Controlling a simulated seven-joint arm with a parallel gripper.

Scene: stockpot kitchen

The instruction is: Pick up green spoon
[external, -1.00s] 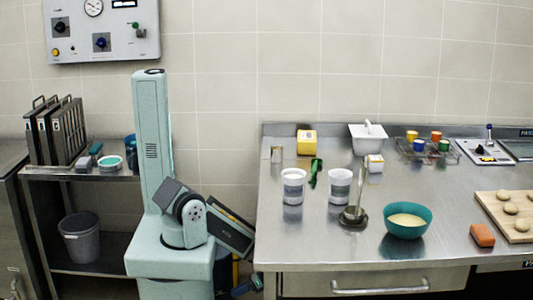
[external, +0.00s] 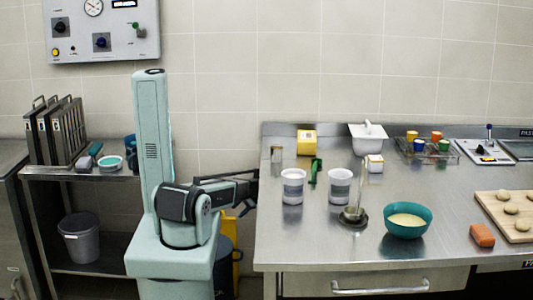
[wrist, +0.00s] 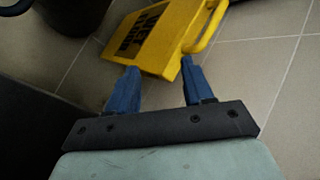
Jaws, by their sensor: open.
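The green spoon (external: 315,172) lies on the steel table (external: 410,190) in the external view, behind and between two white cups with grey bands, the left cup (external: 292,187) and the right cup (external: 340,187). It is not in the wrist view. My gripper (wrist: 158,70) shows two blue fingers spread apart with nothing between them. It points down toward the tiled floor, left of the table and well away from the spoon. In the external view the end of my arm is small and dark beside the table's left edge.
A yellow box (external: 307,143) sits behind the spoon. The table's left front is clear.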

